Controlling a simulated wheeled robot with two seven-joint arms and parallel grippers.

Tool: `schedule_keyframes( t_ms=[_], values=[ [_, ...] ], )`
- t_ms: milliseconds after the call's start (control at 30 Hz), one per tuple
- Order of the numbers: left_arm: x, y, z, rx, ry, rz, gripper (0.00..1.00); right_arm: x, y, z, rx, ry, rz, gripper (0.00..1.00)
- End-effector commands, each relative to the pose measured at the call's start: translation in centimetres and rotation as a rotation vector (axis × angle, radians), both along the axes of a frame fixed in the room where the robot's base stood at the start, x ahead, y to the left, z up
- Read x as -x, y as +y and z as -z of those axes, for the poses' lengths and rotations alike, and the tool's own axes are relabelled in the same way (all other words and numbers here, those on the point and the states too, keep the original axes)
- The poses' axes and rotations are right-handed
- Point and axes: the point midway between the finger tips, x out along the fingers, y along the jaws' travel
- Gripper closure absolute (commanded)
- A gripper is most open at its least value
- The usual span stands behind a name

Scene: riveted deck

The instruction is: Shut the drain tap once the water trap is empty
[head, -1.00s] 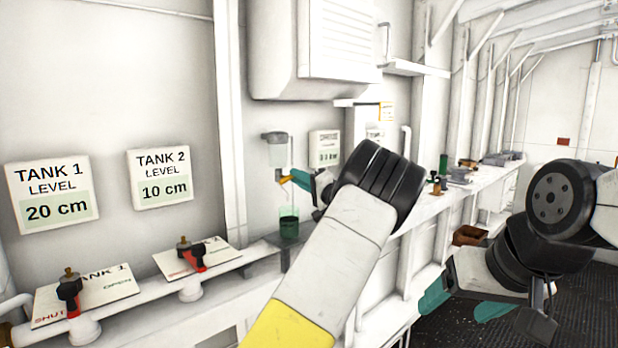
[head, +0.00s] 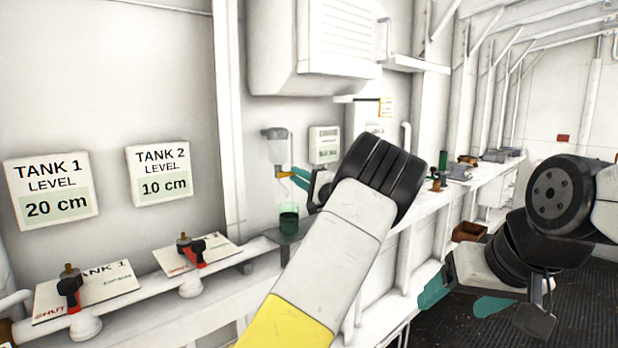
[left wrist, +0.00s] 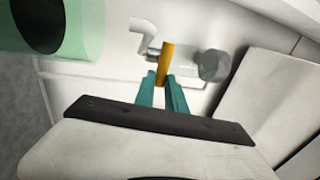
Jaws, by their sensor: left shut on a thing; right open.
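The water trap (head: 274,134) hangs on the wall with a grey top and a clear bowl; I cannot tell whether water is in the bowl. The drain tap's orange lever (head: 284,174) is under it. My left gripper (head: 296,177) has its teal fingers on this lever. In the left wrist view the lever (left wrist: 166,55) stands between the fingertips (left wrist: 163,77). A clear jar (head: 288,209) with dark green contents stands below the tap; its green wall also shows in the left wrist view (left wrist: 92,30). My right gripper (head: 465,298) is open, empty and away from the bench.
Two red-handled valves (head: 70,288) (head: 190,250) sit on the pipe at left, below the TANK 1 (head: 52,188) and TANK 2 (head: 160,173) level signs. A small display (head: 325,145) is on the wall. The bench (head: 478,190) at right holds several small items.

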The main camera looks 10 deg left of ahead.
Motion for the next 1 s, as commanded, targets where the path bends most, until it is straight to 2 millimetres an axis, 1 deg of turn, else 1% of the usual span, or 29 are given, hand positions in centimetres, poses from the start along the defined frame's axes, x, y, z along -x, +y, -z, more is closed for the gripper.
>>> schedule_keyframes(
  t_ms=[100, 133, 200, 233, 567, 667, 900, 1000],
  values=[
    [0.0, 0.0, 0.2, 0.001, 0.005, -0.001, 1.00, 0.0, 0.0, 0.0, 0.000, 0.000, 0.000, 0.26],
    [0.0, 0.0, 0.2, 0.001, 0.005, -0.001, 0.81, 0.0, 0.0, 0.0, 0.000, 0.000, 0.000, 0.26],
    [0.0, 0.0, 0.2, 0.000, 0.004, 0.000, 0.67, 0.0, 0.0, 0.0, 0.000, 0.000, 0.000, 0.26],
    [0.0, 0.0, 0.2, 0.001, 0.003, 0.000, 0.63, 0.0, 0.0, 0.0, 0.000, 0.000, 0.000, 0.26],
    [0.1, -0.2, 0.1, 0.001, 0.001, 0.000, 0.63, 0.0, 0.0, 0.0, 0.000, 0.000, 0.000, 0.26],
    [0.6, -1.0, 0.3, 0.001, 0.002, 0.003, 0.63, 0.0, 0.0, 0.0, 0.000, 0.000, 0.000, 0.26],
    [3.1, -4.1, 1.1, 0.001, 0.002, 0.003, 0.63, 0.0, 0.0, 0.0, 0.000, 0.000, 0.000, 0.26],
    [3.9, -5.1, 1.4, 0.001, 0.002, 0.002, 0.63, 0.0, 0.0, 0.0, 0.000, 0.000, 0.000, 0.26]
  ],
)
